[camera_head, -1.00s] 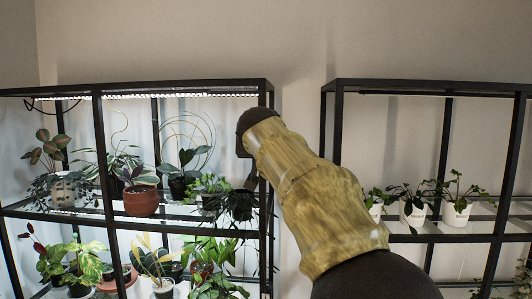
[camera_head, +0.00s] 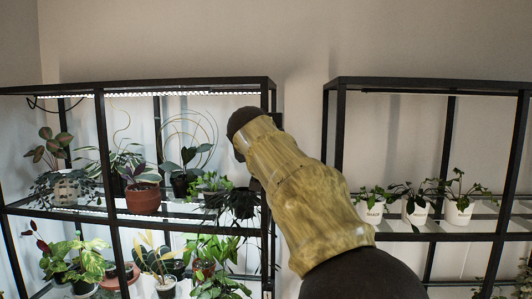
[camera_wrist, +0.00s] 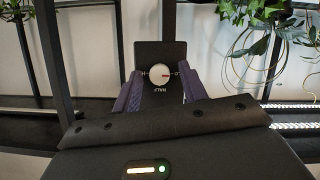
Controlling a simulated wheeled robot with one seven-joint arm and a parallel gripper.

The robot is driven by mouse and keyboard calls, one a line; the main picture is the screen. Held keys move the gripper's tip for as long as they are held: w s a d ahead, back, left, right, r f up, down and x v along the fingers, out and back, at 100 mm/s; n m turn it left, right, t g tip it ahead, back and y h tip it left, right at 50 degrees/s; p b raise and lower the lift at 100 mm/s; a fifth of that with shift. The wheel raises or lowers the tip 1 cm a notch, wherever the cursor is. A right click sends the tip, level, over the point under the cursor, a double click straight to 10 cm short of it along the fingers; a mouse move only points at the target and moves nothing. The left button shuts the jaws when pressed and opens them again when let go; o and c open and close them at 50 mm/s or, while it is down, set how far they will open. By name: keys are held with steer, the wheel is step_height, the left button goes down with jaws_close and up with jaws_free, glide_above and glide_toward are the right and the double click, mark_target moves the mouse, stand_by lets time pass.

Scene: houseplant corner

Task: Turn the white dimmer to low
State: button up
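The white dimmer (camera_wrist: 159,72) is a round knob on a black plate (camera_wrist: 158,50) in the wrist view. A small red mark sits on the knob's right side. The plate carries small letters left and right of the knob and an upside-down word, apparently HALF, below it. My gripper (camera_wrist: 158,77) is open, with one purple-grey finger on each side of the knob. Gaps show between fingers and knob, though depth contact cannot be told. In the head view my arm hides the gripper and dimmer.
A left black shelf (camera_head: 190,84) holds several potted plants under a lit strip (camera_head: 170,94). A right black shelf (camera_head: 440,84) holds several white-potted plants. My arm stands in front of the gap between them. In the wrist view, leaves (camera_wrist: 255,14) show upside down at upper right.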

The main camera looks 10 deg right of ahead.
steer(key=shift+s+r, duration=0.1)
steer(key=shift+r, duration=0.1)
steer(key=b+v, duration=0.3)
steer(key=v, duration=1.4)
steer(key=shift+b, duration=0.35)
steer(key=shift+s+f, duration=0.1)
steer(key=shift+f, duration=0.05)
steer(key=w+f+n+g+y, duration=0.3)
steer(key=f+n+g, duration=0.15)
steer(key=f, duration=2.65)
steer(key=s+d+f+m+g, duration=0.1)
steer(key=s+d+f+g, duration=0.1)
steer(key=s+f, duration=0.6)
steer(key=s+d+f+m+g+y, duration=0.1)
steer(key=s+d+f+m+g, duration=0.1)
steer(key=s+f, duration=0.7)
step_height(320, 180, down, 8)
steer(key=shift+s+d+g+y, duration=0.25)
steer(key=shift+d+g+y, duration=0.05)
steer(key=shift+d+g, duration=0.5)
